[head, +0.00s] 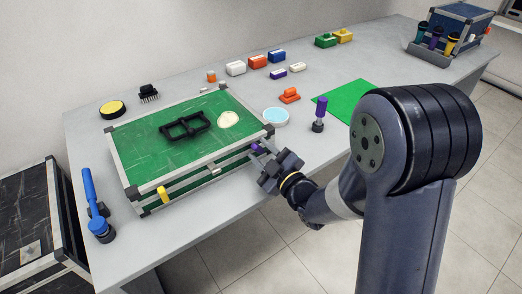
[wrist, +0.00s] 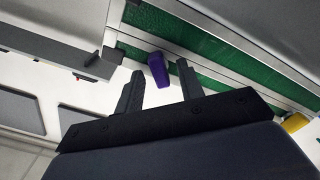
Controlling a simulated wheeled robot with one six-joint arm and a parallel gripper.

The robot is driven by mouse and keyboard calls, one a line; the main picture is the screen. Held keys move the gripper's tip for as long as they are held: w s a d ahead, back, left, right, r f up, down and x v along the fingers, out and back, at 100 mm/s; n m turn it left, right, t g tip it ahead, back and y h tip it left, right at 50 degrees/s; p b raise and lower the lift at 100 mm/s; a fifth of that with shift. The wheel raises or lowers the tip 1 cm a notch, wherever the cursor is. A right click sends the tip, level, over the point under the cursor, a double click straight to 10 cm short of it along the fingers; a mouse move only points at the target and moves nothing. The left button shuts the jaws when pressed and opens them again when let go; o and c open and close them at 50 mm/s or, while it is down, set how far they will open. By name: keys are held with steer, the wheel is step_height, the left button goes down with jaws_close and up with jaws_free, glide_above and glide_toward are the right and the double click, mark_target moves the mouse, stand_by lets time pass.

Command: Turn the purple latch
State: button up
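The purple latch (wrist: 158,71) sits on the front side of the green case (head: 147,155), near its right end. In the wrist view it lies just beyond and between the two fingertips of my gripper (wrist: 158,78). The fingers are apart and nothing is shut between them. In the head view my gripper (head: 266,162) is at the case's front right corner, and the latch (head: 257,148) shows only in part beside it. A yellow latch (head: 163,195) is on the left part of the same front side; it also shows at the right edge of the wrist view (wrist: 295,123).
A black frame (head: 186,127) and a cream patch (head: 228,119) are on the case lid. A blue-handled tool (head: 92,195) lies left of the case. A purple-handled item (head: 319,113) and a light blue round dish (head: 275,116) stand to the right. The table front is clear.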

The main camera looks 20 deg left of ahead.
steer(key=shift+w+a, duration=0.15)
steer(key=shift+a, duration=0.1)
steer(key=shift+c, duration=0.6)
jaws_close()
steer(key=m+b, duration=0.3)
steer(key=shift+f, duration=0.15)
steer(key=shift+d+m+b, duration=0.1)
steer(key=shift+m+b, duration=0.7)
steer(key=shift+m, duration=1.6)
